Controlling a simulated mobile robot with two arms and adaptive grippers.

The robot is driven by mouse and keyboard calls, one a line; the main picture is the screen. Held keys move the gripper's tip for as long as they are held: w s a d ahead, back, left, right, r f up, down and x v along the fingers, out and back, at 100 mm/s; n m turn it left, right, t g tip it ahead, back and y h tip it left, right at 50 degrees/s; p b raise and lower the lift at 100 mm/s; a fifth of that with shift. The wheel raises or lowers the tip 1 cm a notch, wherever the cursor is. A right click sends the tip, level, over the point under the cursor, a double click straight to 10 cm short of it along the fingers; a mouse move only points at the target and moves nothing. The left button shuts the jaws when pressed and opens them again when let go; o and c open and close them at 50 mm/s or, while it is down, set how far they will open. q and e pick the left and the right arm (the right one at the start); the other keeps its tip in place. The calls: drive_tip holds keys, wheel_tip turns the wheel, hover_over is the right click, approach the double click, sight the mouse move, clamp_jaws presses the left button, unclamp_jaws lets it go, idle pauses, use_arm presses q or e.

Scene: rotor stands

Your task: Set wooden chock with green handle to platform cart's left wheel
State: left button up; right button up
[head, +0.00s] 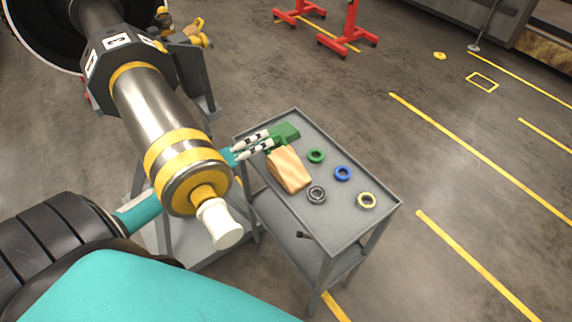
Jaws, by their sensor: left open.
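The wooden chock (289,170) lies on the top of a grey service trolley (352,226), near its left side. Its green handle (287,132) is at the far end of the block. My left gripper (270,141) comes in from the left, behind the shaft, and is open. Its white fingertips are at the left end of the green handle; I cannot tell whether they touch it. My right gripper is not in view. I cannot make out the platform cart or its left wheel in this view.
A large metal shaft (150,105) with yellow bands hangs left of the trolley. Red stands (347,40) are at the back. The floor to the right is mostly clear.

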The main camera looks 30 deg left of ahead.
sight(273, 136)
use_arm(q)
drive_tip(key=x, duration=0.2)
drive_tip(key=p+x, duration=0.1)
drive_tip(key=x, duration=0.1)
drive_tip(key=shift+d+r, duration=0.25)
drive_tip(key=shift+r, duration=0.05)
drive_tip(key=shift+w+d+f, duration=0.1)
drive_tip(key=shift+w+d, duration=0.15)
drive_tip(key=shift+w, duration=0.25)
clamp_jaws()
